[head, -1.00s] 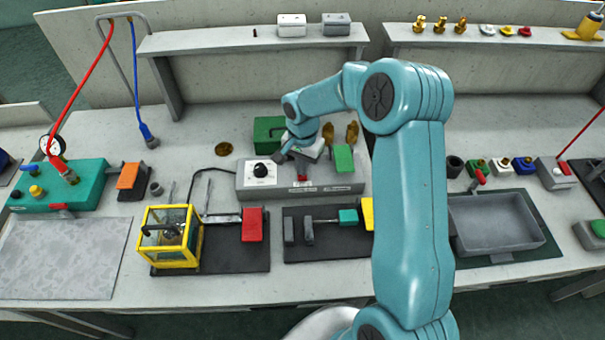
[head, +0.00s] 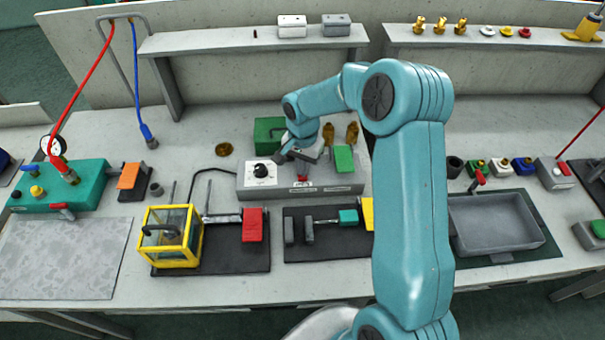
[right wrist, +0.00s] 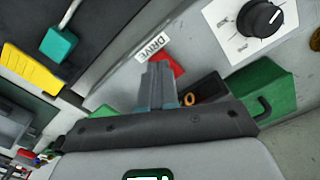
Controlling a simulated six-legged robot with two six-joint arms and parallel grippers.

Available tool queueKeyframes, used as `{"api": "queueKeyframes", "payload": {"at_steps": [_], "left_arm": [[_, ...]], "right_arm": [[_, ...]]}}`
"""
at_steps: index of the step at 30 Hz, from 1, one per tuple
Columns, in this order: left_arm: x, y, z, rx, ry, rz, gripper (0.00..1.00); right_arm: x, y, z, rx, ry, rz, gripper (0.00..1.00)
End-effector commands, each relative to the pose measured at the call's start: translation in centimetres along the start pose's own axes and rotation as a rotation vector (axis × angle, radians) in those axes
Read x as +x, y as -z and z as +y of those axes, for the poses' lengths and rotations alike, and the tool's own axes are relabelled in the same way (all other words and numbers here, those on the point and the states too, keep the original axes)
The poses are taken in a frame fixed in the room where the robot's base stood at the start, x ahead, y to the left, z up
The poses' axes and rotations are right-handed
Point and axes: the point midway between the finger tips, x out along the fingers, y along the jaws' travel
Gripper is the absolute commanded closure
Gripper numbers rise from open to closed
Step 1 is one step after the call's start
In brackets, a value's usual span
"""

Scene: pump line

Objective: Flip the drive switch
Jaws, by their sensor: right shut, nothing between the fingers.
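The grey control box (head: 322,185) stands at the middle of the bench, with a black dial on a white plate (head: 262,171) at its left end. In the right wrist view the DRIVE label (right wrist: 152,47) is on the box's front edge. A red part (right wrist: 172,66), which seems to be the drive switch, shows behind my fingers; its position is partly hidden. My right gripper (right wrist: 160,72) is shut and empty, its fingertips close to the red part; I cannot tell whether they touch. In the head view my right gripper (head: 301,160) is over the box. My left gripper is not in view.
A green flap (head: 343,158) and a green box (head: 268,134) are close to the gripper. A yellow-framed clear case (head: 170,237) and a red block (head: 252,224) stand in front to the left. A grey sink (head: 495,228) is to the right.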

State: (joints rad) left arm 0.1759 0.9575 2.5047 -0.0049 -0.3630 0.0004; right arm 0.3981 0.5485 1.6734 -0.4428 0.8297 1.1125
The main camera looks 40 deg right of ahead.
Motion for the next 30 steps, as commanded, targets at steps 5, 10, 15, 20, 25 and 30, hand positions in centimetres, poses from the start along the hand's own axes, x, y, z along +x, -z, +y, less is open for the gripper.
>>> {"api": "queueKeyframes", "payload": {"at_steps": [5,10,15,20,25,30], "left_arm": [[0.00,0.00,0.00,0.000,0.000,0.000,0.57],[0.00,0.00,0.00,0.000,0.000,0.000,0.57],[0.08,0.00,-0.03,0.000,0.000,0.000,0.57],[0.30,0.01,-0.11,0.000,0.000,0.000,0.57],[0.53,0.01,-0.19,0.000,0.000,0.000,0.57],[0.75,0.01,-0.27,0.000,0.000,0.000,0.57]], "right_arm": [[0.00,0.00,0.00,0.000,0.000,0.000,1.00],[0.00,0.00,0.00,0.000,0.000,0.000,1.00],[0.09,0.00,0.00,0.000,0.000,0.000,1.00],[0.34,0.00,0.00,0.000,0.000,0.000,1.00],[0.61,0.00,0.00,0.000,0.000,0.000,1.00],[0.86,-0.01,0.00,0.000,0.000,0.000,1.00]]}}
